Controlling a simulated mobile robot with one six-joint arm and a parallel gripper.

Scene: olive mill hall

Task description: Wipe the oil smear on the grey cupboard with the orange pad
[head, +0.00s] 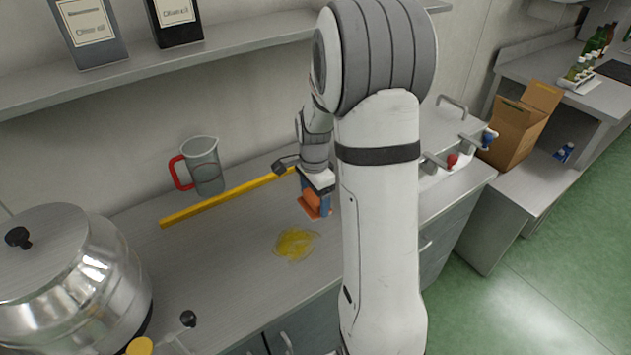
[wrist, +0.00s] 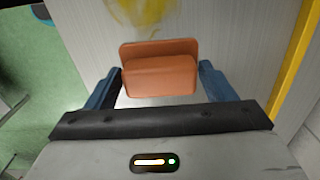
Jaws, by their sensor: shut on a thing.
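The oil smear (head: 296,244) is a yellow patch on the grey cupboard's top (head: 235,262), in front of my arm. It also shows at the top edge of the wrist view (wrist: 145,10). My gripper (head: 318,205) is shut on the orange pad (head: 311,203), to the right of and behind the smear in the head view. In the wrist view the pad (wrist: 159,70) sits between the two blue fingers. The pad is apart from the smear in the picture; I cannot tell whether it touches the cupboard top.
A yellow bar (head: 220,199) lies along the cupboard top behind the smear. A clear jug with a red handle (head: 206,166) stands behind it. A shiny metal vessel (head: 75,275) stands at left. A shelf (head: 170,58) with tins runs above. A cardboard box (head: 515,128) stands at right.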

